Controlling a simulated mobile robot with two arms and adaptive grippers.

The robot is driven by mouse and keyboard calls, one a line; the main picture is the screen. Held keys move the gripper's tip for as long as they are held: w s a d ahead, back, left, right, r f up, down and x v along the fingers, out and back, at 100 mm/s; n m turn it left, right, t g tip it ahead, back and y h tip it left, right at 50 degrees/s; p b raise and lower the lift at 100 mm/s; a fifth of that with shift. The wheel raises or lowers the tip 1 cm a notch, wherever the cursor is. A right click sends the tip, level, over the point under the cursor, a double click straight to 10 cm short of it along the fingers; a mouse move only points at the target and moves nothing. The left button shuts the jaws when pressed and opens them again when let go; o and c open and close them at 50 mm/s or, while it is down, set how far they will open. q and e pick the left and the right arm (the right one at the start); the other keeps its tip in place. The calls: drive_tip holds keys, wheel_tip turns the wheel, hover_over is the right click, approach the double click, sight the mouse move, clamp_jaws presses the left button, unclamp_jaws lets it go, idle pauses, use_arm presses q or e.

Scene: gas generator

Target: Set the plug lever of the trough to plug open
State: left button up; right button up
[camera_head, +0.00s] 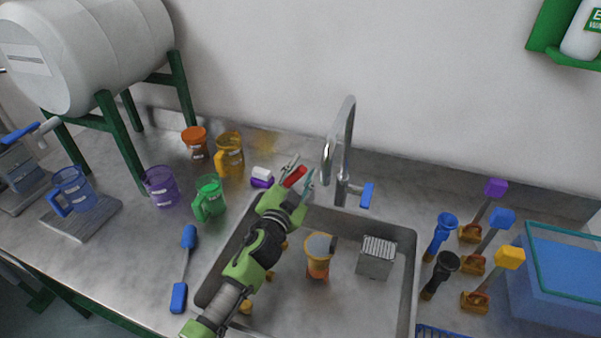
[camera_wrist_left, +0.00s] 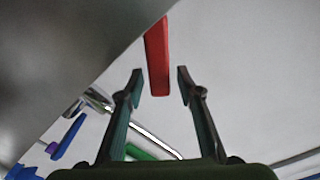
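The red plug lever (camera_head: 295,176) shows at the back left of the sink trough (camera_head: 405,245), partly hidden by my left gripper (camera_head: 300,178). In the left wrist view the lever (camera_wrist_left: 157,55) is a red bar hanging in from the top. Its lower end lies in line with the gap between the fingertips of my left gripper (camera_wrist_left: 160,75). The two fingers are apart, with a gap on each side of the lever, and I see no contact. I cannot tell how deep the lever sits between them. My right gripper is out of view.
A tall faucet (camera_head: 345,150) with a blue handle (camera_head: 367,195) stands just right of the gripper. A white and purple item (camera_head: 261,177) and a green mug (camera_head: 209,197) are close on the left. The trough holds an orange cup (camera_head: 319,256) and a metal block (camera_head: 376,258).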

use_arm(q)
drive_tip(key=v, duration=1.2)
